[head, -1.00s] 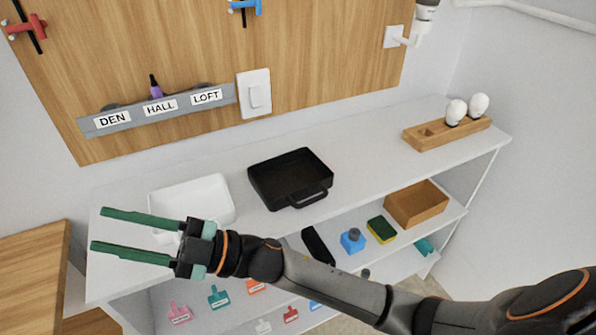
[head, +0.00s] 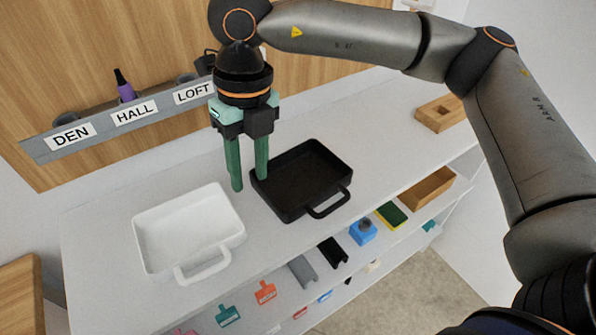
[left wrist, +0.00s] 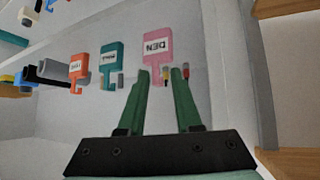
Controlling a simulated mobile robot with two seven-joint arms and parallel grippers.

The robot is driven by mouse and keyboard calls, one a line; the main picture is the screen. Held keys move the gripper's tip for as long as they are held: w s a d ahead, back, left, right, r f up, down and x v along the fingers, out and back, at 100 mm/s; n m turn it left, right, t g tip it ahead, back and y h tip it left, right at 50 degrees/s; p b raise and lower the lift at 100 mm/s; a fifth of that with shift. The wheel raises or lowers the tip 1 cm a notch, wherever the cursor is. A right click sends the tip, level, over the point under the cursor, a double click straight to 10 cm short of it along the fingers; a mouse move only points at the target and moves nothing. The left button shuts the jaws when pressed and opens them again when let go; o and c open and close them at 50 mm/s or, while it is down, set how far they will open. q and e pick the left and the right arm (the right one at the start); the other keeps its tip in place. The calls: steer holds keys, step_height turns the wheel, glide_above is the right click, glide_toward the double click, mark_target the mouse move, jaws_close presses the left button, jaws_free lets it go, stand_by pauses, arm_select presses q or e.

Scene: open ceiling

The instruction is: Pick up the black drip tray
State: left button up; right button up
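The black drip tray (head: 318,158) sits on the white shelf top with its handle toward the front. My right gripper (head: 250,184) points straight down at the tray's left edge. Its green fingers are apart with nothing held. One fingertip is left of the tray and the other overlaps the tray's left rim in the picture; I cannot tell whether they touch it. My left gripper (left wrist: 160,74) shows only in the left wrist view. Its fingers are apart and empty, in front of a pink DEN tag (left wrist: 157,45).
A white tray (head: 188,232) with a handle lies left of the black one. The labelled rail (head: 100,128) is on the wooden board behind. A wooden block (head: 438,115) stands at the right end. Lower shelves hold a sponge (head: 391,214), a blue bottle (head: 363,232) and several tags.

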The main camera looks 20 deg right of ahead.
steer(key=w+d+r+h, duration=0.1)
steer(key=w+d, duration=0.1)
steer(key=d, duration=0.1)
glide_above(271, 198)
steer(key=shift+m+t, duration=0.4)
steer(key=f, duration=0.6)
steer(key=shift+a+p, duration=0.25)
steer(key=shift+p, duration=0.05)
steer(key=f, duration=0.3)
steer(key=f+p, duration=0.1)
steer(key=shift+s+d+f, duration=0.1)
steer(key=shift+d+f, duration=0.15)
steer(key=shift+f, duration=0.8)
arm_select(q)
steer(key=shift+w+d+r, duration=0.1)
steer(key=shift+w+r, duration=0.25)
steer(key=shift+r, duration=0.5)
arm_select(e)
steer(key=shift+c, duration=0.3)
jaws_close()
